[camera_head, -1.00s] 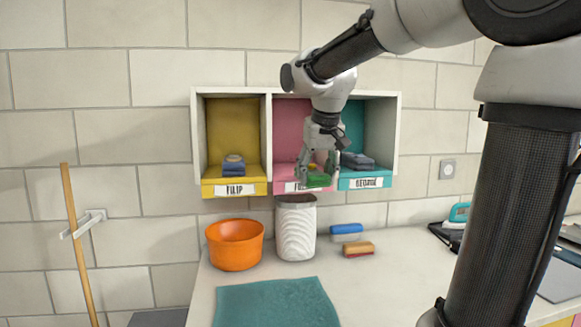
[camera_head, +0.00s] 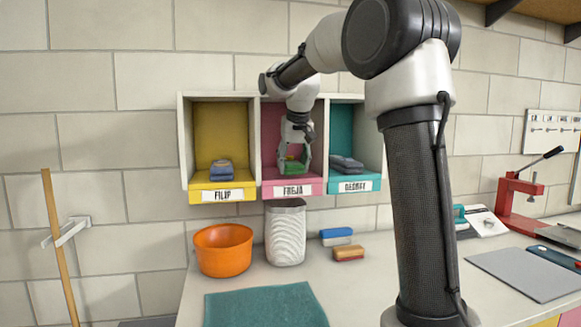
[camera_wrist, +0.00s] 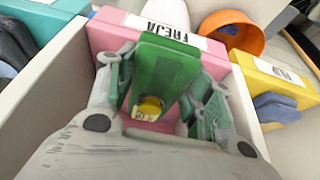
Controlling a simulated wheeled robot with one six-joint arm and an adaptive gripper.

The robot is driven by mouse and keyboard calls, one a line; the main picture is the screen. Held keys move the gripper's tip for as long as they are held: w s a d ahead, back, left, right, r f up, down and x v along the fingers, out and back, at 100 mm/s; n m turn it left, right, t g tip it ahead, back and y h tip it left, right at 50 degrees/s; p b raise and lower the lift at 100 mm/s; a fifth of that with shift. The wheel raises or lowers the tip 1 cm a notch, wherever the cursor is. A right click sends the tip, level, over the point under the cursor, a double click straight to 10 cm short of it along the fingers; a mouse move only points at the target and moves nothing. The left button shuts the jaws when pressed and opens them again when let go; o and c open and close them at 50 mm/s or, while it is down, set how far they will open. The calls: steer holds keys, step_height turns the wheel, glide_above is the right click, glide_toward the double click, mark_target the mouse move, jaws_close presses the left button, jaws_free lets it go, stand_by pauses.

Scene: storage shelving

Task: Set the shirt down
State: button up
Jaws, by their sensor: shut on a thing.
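The green folded shirt (camera_head: 292,166) is at the pink middle compartment (camera_head: 293,189), labelled FREJA. My gripper (camera_head: 293,160) reaches into that compartment from above and is shut on the shirt. In the wrist view the shirt (camera_wrist: 165,68) lies between the two fingers, near the FREJA label. A small yellow thing (camera_wrist: 150,106) with a pale tag shows by its near edge. I cannot tell whether the shirt touches the compartment floor.
Blue folded clothes (camera_head: 222,169) lie in the yellow left compartment, and dark folded clothes (camera_head: 346,164) in the teal right one. White dividers flank my gripper. Below stand an orange bowl (camera_head: 223,252), a white ribbed bin (camera_head: 286,235) and two brushes (camera_head: 348,253).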

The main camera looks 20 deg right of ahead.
mark_target(291, 160)
steer(key=w, duration=0.2)
steer(key=shift+w+d, duration=0.3)
steer(key=shift+w, duration=0.1)
steer(key=shift+w+f, duration=0.15)
steer(key=shift+f, duration=0.6)
steer(key=shift+f, duration=0.1)
steer(key=o, duration=1.1)
steer(key=shift+o, duration=0.2)
